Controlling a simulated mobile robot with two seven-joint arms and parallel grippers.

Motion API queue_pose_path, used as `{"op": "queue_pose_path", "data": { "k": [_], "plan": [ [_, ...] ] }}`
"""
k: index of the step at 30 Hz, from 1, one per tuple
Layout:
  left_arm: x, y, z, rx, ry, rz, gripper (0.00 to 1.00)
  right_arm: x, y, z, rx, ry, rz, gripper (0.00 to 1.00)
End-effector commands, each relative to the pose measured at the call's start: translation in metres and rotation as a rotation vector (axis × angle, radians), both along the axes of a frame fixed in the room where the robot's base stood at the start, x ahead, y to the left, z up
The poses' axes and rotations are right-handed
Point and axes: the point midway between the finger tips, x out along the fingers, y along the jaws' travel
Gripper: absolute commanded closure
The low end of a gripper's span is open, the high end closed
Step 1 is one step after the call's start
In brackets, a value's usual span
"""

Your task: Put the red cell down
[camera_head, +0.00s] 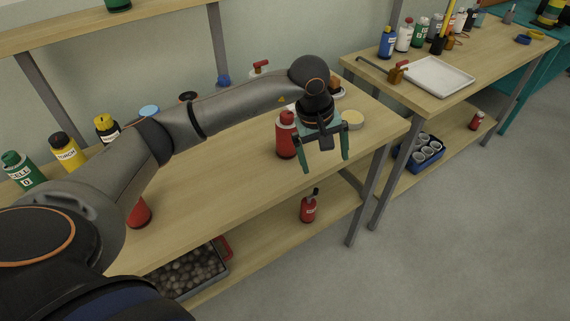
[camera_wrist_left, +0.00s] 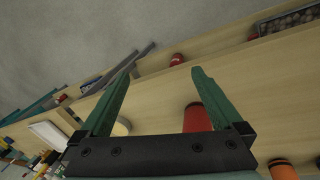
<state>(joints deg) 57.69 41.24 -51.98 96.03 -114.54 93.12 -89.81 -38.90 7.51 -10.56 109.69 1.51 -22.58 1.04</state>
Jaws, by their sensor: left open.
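The red cell, a red bottle-shaped cylinder (camera_head: 285,140), stands upright on the near wooden bench, back from its front edge. In the left wrist view the red cylinder (camera_wrist_left: 193,120) shows beside the right-hand finger, partly hidden by the gripper's palm. My left gripper (camera_head: 325,160) is just right of the red cell, pointing down near the bench's front edge. Its green fingers (camera_wrist_left: 161,75) are spread wide with nothing held between them. I cannot tell whether the near finger touches the cell. My right gripper is not in view.
A round tan-topped container (camera_head: 352,119) stands right of the gripper. Yellow (camera_head: 67,152) and green (camera_head: 22,172) bottles stand at the left. Another red bottle (camera_head: 308,208) is on the lower shelf. A second bench holds a white tray (camera_head: 437,76). Bare bench lies left of the cell.

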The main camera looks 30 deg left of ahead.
Motion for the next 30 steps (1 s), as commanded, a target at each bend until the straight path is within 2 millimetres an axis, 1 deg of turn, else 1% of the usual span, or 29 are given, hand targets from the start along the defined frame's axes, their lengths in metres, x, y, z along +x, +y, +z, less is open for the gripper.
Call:
{"op": "queue_pose_path", "data": {
  "k": [1,2,3,5,6,8,9,11,12,14,15,17,18,19,20,21,23,24,25,26,27,29,30],
  "plan": [
    [-0.02,-0.044,-0.022,-0.174,0.073,0.022,0.0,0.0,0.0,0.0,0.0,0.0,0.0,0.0],
    [-0.031,-0.069,-0.028,-0.286,0.12,0.05,0.0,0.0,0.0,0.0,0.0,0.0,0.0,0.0],
    [-0.046,-0.101,-0.032,-0.438,0.19,0.1,0.0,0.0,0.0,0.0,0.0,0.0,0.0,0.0],
    [-0.067,-0.144,-0.03,-0.657,0.313,0.194,0.0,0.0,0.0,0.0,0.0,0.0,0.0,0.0],
    [-0.079,-0.168,-0.024,-0.799,0.407,0.27,0.0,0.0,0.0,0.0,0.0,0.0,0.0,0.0],
    [-0.092,-0.196,-0.01,-1.003,0.56,0.402,0.0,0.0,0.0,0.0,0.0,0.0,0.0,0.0],
    [-0.097,-0.209,0.0,-1.132,0.673,0.501,0.0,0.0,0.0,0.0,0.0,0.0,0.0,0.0],
    [-0.099,-0.22,0.016,-1.314,0.853,0.666,0.0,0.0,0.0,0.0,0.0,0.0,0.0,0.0],
    [-0.097,-0.223,0.024,-1.427,0.979,0.787,0.0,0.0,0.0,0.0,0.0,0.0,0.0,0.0],
    [-0.09,-0.219,0.032,-1.582,1.178,0.981,0.0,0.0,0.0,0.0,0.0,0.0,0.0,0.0],
    [-0.083,-0.211,0.033,-1.676,1.315,1.121,0.0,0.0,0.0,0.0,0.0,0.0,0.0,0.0],
    [-0.072,-0.194,0.025,-1.801,1.527,1.341,0.0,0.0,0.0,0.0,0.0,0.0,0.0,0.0],
    [-0.066,-0.18,0.015,-1.873,1.673,1.497,0.0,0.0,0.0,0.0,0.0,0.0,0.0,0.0],
    [-0.062,-0.168,0.003,-1.922,1.78,1.618,0.0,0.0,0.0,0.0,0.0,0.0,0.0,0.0],
    [-0.06,-0.155,-0.011,1.85,-1.778,-1.642,0.0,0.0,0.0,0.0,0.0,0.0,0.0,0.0],
    [-0.06,-0.138,-0.032,1.657,-1.677,-1.578,0.0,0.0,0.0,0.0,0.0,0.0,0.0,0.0],
    [-0.068,-0.112,-0.071,1.386,-1.514,-1.468,0.0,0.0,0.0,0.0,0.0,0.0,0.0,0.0],
    [-0.078,-0.097,-0.099,1.22,-1.404,-1.389,0.0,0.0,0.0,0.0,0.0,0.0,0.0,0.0],
    [-0.089,-0.086,-0.12,1.104,-1.323,-1.327,0.0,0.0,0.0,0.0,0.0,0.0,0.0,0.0],
    [-0.101,-0.077,-0.14,0.998,-1.242,-1.268,0.0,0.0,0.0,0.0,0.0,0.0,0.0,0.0],
    [-0.119,-0.066,-0.165,0.871,-1.142,-1.187,0.0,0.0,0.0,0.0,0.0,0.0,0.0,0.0],
    [-0.147,-0.055,-0.197,0.713,-1.007,-1.081,0.0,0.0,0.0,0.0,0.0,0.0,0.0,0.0],
    [-0.165,-0.05,-0.213,0.632,-0.934,-1.021,0.0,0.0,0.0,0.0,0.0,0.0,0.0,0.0]
  ]
}}
